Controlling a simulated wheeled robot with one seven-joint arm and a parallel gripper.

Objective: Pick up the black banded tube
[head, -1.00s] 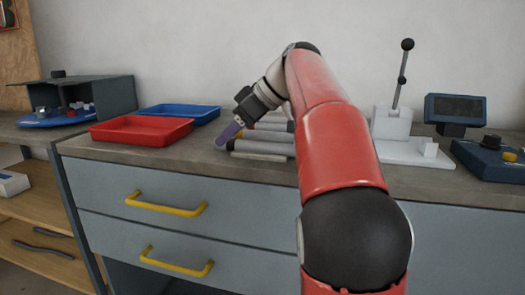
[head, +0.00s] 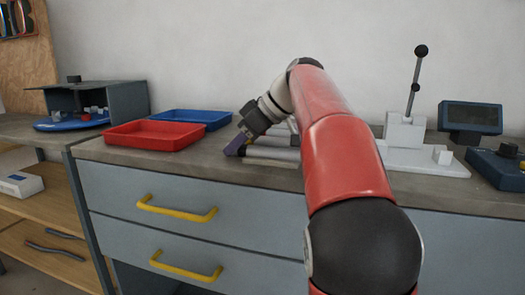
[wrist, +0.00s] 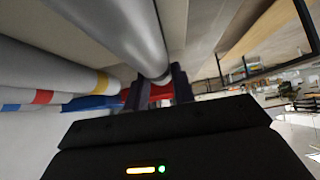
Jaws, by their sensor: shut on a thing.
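My gripper (head: 236,147) is at the left ends of the grey tubes on the bench, its purple fingers pointing down and left. In the wrist view, my gripper (wrist: 156,88) is shut on the near end of a grey tube (wrist: 122,30), the black banded tube, which runs up and left. Its band is hard to make out between the dark fingers. In the head view, grey tubes (head: 272,154) lie just right of my fingers; which of them is held is unclear there. My arm hides their right ends.
Other tubes with a yellow band (wrist: 102,82), a red band (wrist: 43,97) and a blue band lie close alongside. A red tray (head: 155,134) and a blue tray (head: 192,118) stand left. A white lever fixture (head: 405,132) stands right.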

